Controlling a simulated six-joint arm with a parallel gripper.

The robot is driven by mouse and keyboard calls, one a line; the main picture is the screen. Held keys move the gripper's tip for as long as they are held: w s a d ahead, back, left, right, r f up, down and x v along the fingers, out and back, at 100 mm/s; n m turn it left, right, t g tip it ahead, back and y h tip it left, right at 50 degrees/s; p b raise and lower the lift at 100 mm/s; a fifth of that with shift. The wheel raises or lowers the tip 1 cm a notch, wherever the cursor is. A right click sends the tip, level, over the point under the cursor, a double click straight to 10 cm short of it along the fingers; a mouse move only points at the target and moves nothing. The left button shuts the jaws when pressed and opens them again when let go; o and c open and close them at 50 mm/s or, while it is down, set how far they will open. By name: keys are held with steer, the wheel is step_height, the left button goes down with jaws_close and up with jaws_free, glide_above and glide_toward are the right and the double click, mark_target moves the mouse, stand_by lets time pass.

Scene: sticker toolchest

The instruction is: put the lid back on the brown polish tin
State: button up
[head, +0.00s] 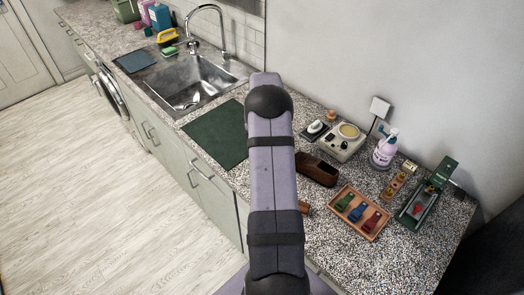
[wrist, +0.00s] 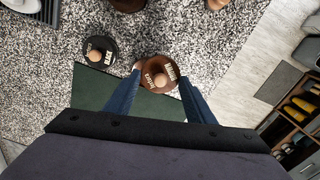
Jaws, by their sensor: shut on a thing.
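In the wrist view a round brown lid or lidded tin (wrist: 152,67), with pale lettering and a wooden knob, sits between the fingertips of my gripper (wrist: 160,80). The blue fingers are shut on its sides. I cannot tell whether a tin is under it or whether it touches the counter. A round black tin or lid (wrist: 108,43), also lettered and knobbed, stands just left of it, apart. In the head view my arm hides the gripper and what it holds.
A dark green mat (head: 217,135) lies on the speckled counter near the sink (head: 190,84).

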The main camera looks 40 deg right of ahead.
steer(key=shift+n, duration=0.7)
steer(key=w+d+r, duration=0.2)
steer(key=shift+w+d+r, duration=0.1)
steer(key=shift+w+r, duration=0.1)
steer(key=shift+r, duration=0.15)
steer(key=shift+f, duration=0.2)
steer(key=shift+f+b, duration=1.7)
steer(key=shift+f, duration=0.35)
steer(key=shift+f+b, duration=0.45)
steer(key=shift+f, duration=0.55)
steer(key=shift+f, duration=0.15)
steer(key=o, duration=1.6)
steer(key=shift+c, duration=0.2)
